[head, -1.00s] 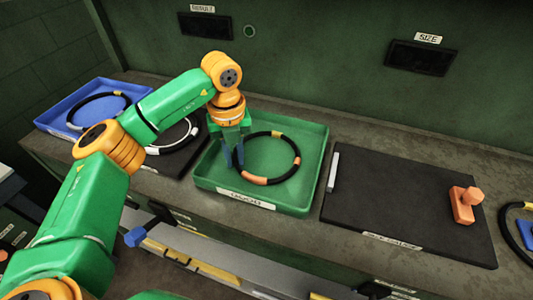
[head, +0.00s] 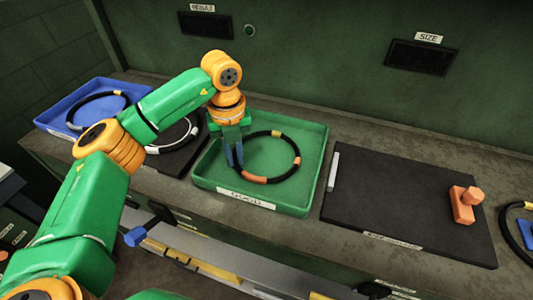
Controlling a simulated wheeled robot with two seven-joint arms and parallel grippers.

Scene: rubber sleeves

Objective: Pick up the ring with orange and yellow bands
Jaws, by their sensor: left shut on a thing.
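The black ring with orange and yellow bands (head: 294,175) lies in the green tray (head: 318,150), which has a label on its front wall. Its orange bands show at the front and right, a yellow one at the back. My left gripper (head: 235,163) is down inside the tray at the ring's left side, shut on the ring, with its fingers pointing down. The fingers hide that part of the ring. My right gripper is not in view.
A blue tray (head: 52,116) with another ring stands at the far left. A ring with white bands (head: 192,131) lies on a dark mat behind my arm. Right of the green tray is a black board (head: 400,200) with an orange block (head: 463,204) and a grey bar (head: 333,172).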

